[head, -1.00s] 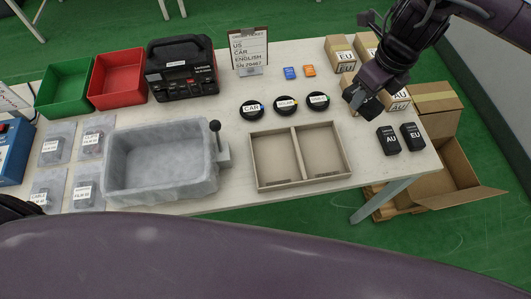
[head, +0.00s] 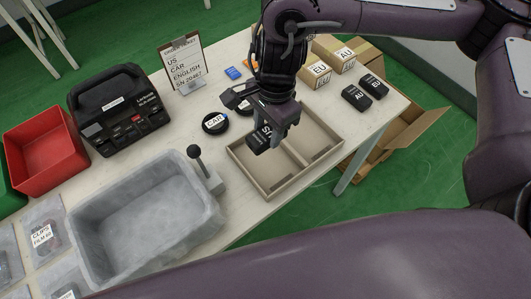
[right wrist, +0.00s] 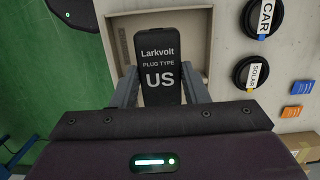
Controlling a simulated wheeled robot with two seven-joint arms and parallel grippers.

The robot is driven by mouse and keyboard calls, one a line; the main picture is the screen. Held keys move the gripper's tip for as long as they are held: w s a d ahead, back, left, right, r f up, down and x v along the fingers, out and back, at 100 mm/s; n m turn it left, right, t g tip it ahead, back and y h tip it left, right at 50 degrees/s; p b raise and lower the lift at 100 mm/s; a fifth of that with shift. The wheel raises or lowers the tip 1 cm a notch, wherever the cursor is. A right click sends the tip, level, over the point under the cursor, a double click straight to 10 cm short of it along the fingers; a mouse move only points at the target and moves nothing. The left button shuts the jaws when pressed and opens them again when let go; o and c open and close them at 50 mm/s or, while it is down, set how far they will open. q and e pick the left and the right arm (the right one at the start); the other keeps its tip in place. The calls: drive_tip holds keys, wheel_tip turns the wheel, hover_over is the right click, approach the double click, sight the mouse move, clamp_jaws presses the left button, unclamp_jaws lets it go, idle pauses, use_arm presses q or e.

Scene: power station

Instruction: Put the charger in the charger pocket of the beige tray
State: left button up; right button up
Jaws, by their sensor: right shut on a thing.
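The charger (head: 260,140) is a black block. Its white label reads "Larkvolt PLUG TYPE US" in the right wrist view (right wrist: 160,95). My right gripper (head: 277,128) is shut on it, with one finger on each side, and holds it over the left compartment of the beige tray (head: 306,177). The tray has two compartments split by a divider and also shows behind the charger in the right wrist view (right wrist: 200,20). How high the charger is above the tray floor is hard to tell. My left gripper is not in view.
The AU charger (head: 356,97) and EU charger (head: 374,87) lie right of the tray. A round CAR piece (head: 215,123) lies behind it. A grey basin (head: 145,215) with a lever stands to the left. An order card (head: 184,65) reads US, CAR, ENGLISH.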

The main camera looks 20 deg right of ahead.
hover_over(265, 163)
drive_tip(key=f, duration=0.6)
drive_tip(key=shift+w+d+f+b, duration=0.1)
drive_tip(key=shift+w+d+b, duration=0.05)
drive_tip(key=shift+d+b, duration=0.15)
wheel_tip(265, 163, down, 3)
drive_tip(key=shift+a+b, duration=0.1)
drive_tip(key=shift+b, duration=0.3)
drive_tip(key=shift+f, duration=0.45)
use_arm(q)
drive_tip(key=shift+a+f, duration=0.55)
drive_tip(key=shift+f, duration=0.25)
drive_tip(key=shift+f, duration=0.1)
use_arm(e)
drive_tip(key=shift+f, duration=0.25)
drive_tip(key=o, duration=1.1)
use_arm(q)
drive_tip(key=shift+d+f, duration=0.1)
use_arm(e)
drive_tip(key=shift+r, duration=0.1)
drive_tip(key=shift+r, duration=0.1)
